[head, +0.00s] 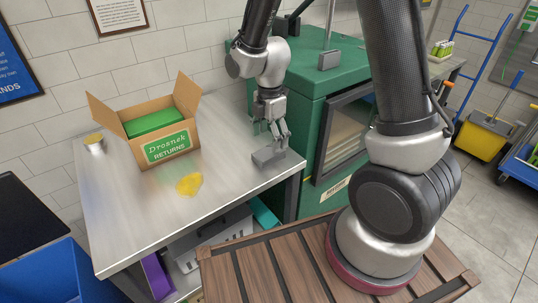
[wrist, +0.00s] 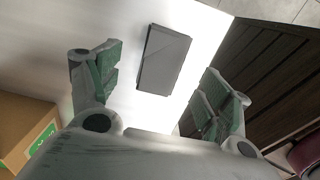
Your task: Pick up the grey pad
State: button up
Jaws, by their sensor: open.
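The grey pad (head: 268,156) is a small dark block lying on the metal counter (head: 130,215), close to its right edge. In the wrist view the pad (wrist: 164,60) lies between and beyond my two fingers. My gripper (head: 277,134) is just above the pad in the head view, pointing down. In the wrist view my gripper (wrist: 155,90) has its green-padded fingers spread wide with nothing between the tips. Whether a fingertip touches the pad cannot be told.
An open cardboard returns box (head: 160,130) with green contents stands left on the counter. A yellow spill (head: 189,184) lies in front of it, and a small tin (head: 94,144) stands at far left. A green cabinet (head: 300,95) stands close behind my gripper.

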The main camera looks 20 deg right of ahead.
aim_at(269, 151)
jog(key=f, duration=0.5)
jog(key=shift+s+a+f, duration=0.15)
jog(key=shift+s, duration=0.05)
jog(key=c, duration=1.1)
